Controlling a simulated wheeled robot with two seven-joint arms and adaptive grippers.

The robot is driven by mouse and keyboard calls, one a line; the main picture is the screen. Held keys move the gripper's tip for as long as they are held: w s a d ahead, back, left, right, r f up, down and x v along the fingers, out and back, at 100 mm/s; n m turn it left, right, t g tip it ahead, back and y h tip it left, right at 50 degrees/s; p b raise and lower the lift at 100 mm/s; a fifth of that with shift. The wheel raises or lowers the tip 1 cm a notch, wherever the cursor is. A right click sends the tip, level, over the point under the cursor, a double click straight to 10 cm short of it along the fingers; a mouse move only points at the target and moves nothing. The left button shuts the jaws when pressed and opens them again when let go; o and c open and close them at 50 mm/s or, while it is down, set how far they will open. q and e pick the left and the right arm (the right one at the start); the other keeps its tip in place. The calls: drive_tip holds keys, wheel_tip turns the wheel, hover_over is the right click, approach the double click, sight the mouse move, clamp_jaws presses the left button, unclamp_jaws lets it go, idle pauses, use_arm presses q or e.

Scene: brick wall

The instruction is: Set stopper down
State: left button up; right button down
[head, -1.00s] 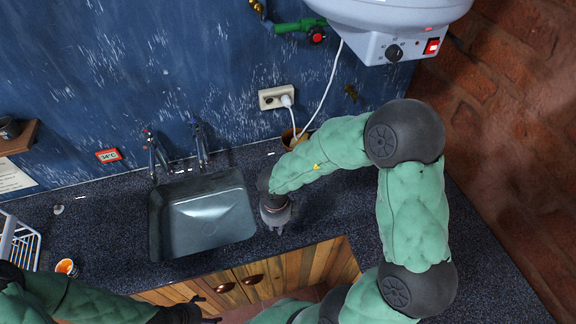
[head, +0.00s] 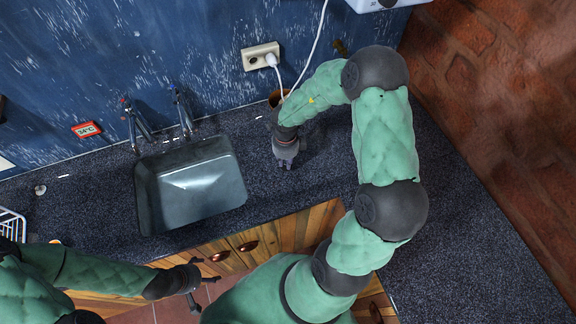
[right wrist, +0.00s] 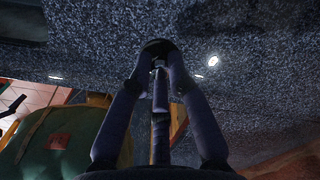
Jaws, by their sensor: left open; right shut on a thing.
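My right gripper (head: 286,163) is low over the dark speckled countertop (head: 310,195), to the right of the sink (head: 190,185). In the right wrist view its fingers (right wrist: 159,62) close around a small dark, rounded thing (right wrist: 158,46), likely the stopper. Its shape is hard to make out against the dark counter, and I cannot tell whether it touches the surface. In the head view the gripper hides it. My left gripper (head: 211,270) is open and empty in front of the wooden cabinet doors, below the counter edge.
Two taps (head: 183,112) stand behind the sink. A brown cup (head: 275,97) is partly hidden behind my right arm, near the outlet (head: 260,56) and its hanging cord. A white rack (head: 12,225) stands far left. The counter's right part (head: 480,250) is clear.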

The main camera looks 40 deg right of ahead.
drive_tip(key=shift+w+d+f, duration=0.25)
drive_tip(key=shift+d+f, duration=0.3)
drive_tip(key=shift+f, duration=0.2)
drive_tip(key=f, duration=0.1)
drive_tip(key=f+b, duration=0.1)
drive_tip(key=f, duration=0.1)
drive_tip(key=shift+w+d+f+b, duration=0.15)
drive_tip(key=shift+d+f+b, duration=0.1)
drive_tip(key=shift+f+b, duration=0.15)
drive_tip(key=shift+r, duration=0.1)
drive_tip(key=c, duration=1.2)
unclamp_jaws()
wheel_tip(320, 180, up, 12)
drive_tip(key=p, duration=0.3)
drive_tip(key=shift+p, duration=0.35)
